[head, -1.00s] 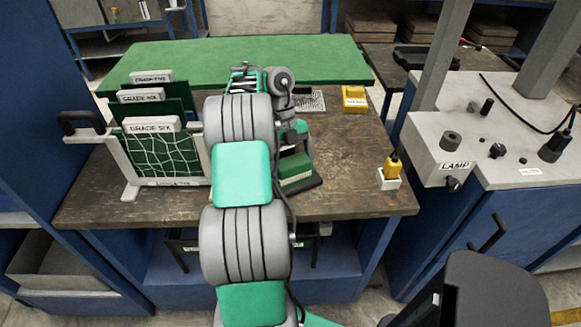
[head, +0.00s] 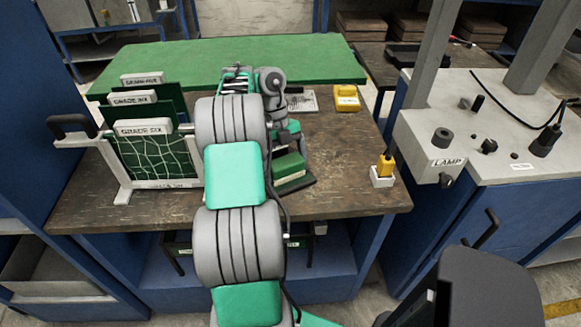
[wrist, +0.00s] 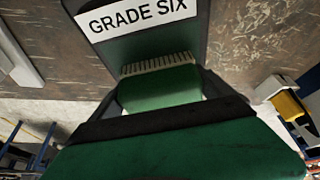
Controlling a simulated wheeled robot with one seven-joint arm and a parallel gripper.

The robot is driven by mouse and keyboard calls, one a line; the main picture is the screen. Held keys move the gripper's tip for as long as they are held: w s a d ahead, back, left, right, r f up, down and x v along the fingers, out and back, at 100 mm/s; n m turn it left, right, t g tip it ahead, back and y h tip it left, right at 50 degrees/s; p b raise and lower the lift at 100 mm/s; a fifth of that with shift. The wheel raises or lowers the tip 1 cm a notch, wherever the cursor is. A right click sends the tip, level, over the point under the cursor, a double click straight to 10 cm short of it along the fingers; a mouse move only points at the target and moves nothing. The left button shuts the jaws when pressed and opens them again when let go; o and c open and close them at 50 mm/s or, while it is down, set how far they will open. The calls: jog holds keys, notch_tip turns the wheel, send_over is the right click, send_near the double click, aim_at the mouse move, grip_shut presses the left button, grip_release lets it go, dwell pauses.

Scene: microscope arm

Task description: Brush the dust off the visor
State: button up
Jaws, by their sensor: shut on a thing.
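My gripper (wrist: 162,104) points down at the bench and is shut on a green brush (wrist: 160,88) with a row of pale bristles. In the head view the brush (head: 289,167) shows just right of my arm, near the bench's front edge. Beyond the bristles in the wrist view is a dark plate (wrist: 150,48) with a white "GRADE SIX" label, which I take for the visor. A dark slab shows under the brush in the head view. My arm hides much of this area. Whether the bristles touch the plate, and any dust, I cannot tell.
A white rack (head: 122,190) at the bench's left holds labelled green plates. A yellow item in a white holder (head: 383,180) stands at the front right, and a yellow box (head: 346,97) farther back. The grey lamp unit (head: 440,150) stands to the right. Bare bench (head: 345,145) lies between.

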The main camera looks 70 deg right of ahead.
aim_at(281, 164)
jog(key=shift+w+a+f+b, duration=0.1)
jog(key=shift+w+a+b, duration=0.55)
jog(key=shift+a, duration=0.1)
notch_tip(281, 164, up, 5)
jog(key=p, duration=0.5)
